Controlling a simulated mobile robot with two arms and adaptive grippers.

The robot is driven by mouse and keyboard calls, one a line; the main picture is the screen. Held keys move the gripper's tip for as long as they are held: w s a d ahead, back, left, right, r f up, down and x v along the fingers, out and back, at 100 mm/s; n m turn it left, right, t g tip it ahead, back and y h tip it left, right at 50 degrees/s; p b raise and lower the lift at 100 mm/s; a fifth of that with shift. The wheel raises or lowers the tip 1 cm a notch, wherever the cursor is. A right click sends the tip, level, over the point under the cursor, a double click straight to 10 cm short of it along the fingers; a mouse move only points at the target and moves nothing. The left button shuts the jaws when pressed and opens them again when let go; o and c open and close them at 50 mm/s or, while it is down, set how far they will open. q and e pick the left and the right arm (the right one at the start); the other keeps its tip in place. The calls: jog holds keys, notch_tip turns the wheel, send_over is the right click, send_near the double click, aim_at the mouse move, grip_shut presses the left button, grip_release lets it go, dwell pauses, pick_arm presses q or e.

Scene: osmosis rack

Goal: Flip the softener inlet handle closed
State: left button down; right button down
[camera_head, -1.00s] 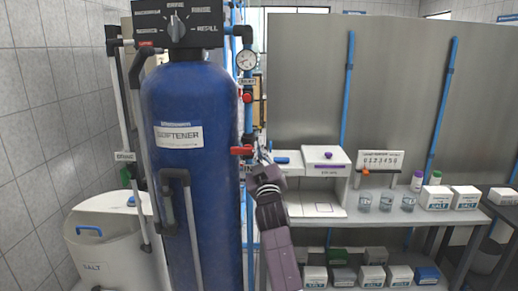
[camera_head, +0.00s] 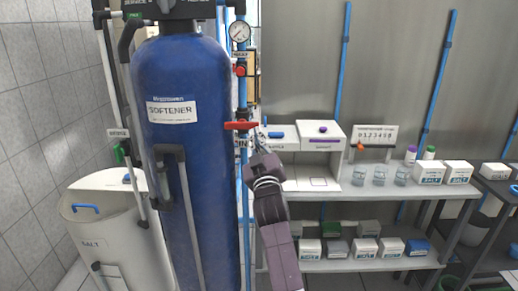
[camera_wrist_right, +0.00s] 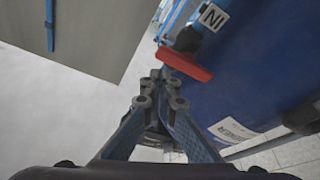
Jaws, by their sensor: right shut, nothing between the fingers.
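The softener inlet handle (camera_head: 241,125) is a red bar lying roughly horizontal across the blue vertical pipe at the right side of the softener tank (camera_head: 188,75). A label reading IN sits just below it. In the right wrist view the red handle (camera_wrist_right: 186,65) lies slanted just beyond the fingertips, beside the IN label (camera_wrist_right: 214,17). My right gripper (camera_head: 261,143) is shut and empty, just right of and slightly below the handle; whether it touches the handle cannot be told. In the wrist view its fingertips (camera_wrist_right: 154,88) are together. My left gripper is out of view.
A pressure gauge (camera_head: 239,32) and another red valve (camera_head: 240,71) are higher on the pipe. A white salt bin (camera_head: 105,235) stands left of the tank. A shelf table (camera_head: 390,194) with cups, boxes and a white device (camera_head: 319,150) is at the right.

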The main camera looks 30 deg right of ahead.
jog(key=v, duration=0.7)
jog(key=shift+r, duration=0.3)
jog(key=shift+w+a+f, duration=0.1)
jog(key=shift+a, duration=0.05)
